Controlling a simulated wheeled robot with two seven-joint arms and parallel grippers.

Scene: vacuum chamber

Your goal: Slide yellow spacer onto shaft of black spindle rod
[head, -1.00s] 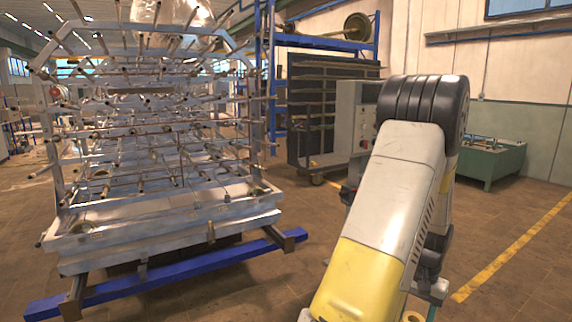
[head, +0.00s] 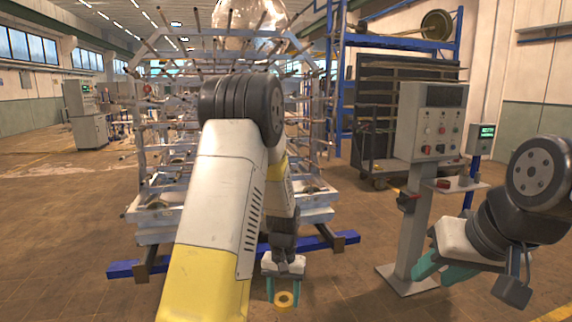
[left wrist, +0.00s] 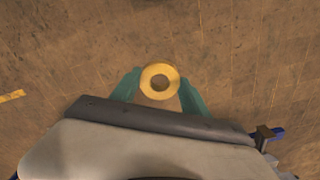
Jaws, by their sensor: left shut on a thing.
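The yellow spacer (head: 285,299) is a ring with an open hole. My left gripper (head: 284,291) is shut on it, with the teal fingers on either side, low in front of the rack. In the left wrist view the spacer (left wrist: 160,81) sits between the two fingertips (left wrist: 160,90) over bare floor, with nothing through its hole. Many thin rods stick out of the rack; I cannot tell which is the black spindle rod, and my left arm hides much of the rack. My right gripper (head: 466,278) is at the right, its teal fingers spread apart and empty.
The metal rack (head: 315,205) stands on a blue floor beam (head: 335,240). A grey control pedestal (head: 428,125) with buttons stands between the rack and my right arm. A dark cart (head: 385,115) is behind. Brown floor is open at left and in front.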

